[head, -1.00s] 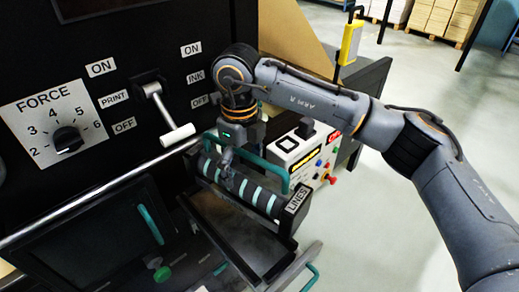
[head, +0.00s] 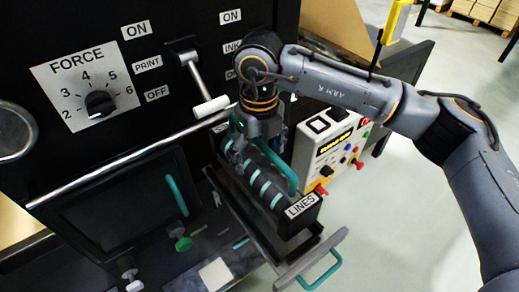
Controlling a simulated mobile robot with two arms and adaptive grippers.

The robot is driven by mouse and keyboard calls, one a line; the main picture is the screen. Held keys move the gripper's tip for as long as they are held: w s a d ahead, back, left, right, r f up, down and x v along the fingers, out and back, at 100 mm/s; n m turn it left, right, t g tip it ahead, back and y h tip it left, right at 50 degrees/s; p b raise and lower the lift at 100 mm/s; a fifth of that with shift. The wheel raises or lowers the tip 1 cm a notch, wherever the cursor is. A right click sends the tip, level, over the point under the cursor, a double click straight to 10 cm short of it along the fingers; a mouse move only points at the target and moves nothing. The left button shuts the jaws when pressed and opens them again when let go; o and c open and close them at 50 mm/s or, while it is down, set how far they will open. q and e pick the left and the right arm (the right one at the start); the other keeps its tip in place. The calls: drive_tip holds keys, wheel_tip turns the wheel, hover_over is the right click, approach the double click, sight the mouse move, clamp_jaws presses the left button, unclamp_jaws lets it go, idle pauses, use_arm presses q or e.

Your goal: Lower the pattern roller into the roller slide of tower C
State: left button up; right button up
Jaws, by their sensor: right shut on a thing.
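The pattern roller (head: 266,188) is a dark frame holding a black roller with teal bands, a teal carrying handle (head: 277,168) and an end plate marked LINES (head: 301,206). My right gripper (head: 240,145) is shut on the roller's handle at its far end, partly hidden by my wrist. The pulled-out roller slide (head: 299,246) has a grey front plate with a teal pull (head: 323,270). The roller hangs over it, lined up along its length, and covers most of its inside. I cannot tell whether they touch. My left gripper is out of view.
The black tower face carries a FORCE dial (head: 99,103) and a white-ended lever (head: 211,106) near the roller. A long metal bar (head: 130,165) crosses in front. A control box (head: 333,146) with buttons stands close on the right.

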drive_tip(key=shift+f+b, duration=0.65)
drive_tip(key=shift+f, duration=1.1)
drive_tip(key=shift+f+b, duration=1.9)
drive_tip(key=shift+b, duration=0.2)
drive_tip(key=o, duration=1.6)
drive_tip(key=shift+o, duration=0.4)
drive_tip(key=shift+s, duration=0.1)
drive_tip(key=shift+f, duration=0.15)
drive_tip(key=shift+r+p, duration=0.45)
drive_tip(key=shift+r, duration=1.4)
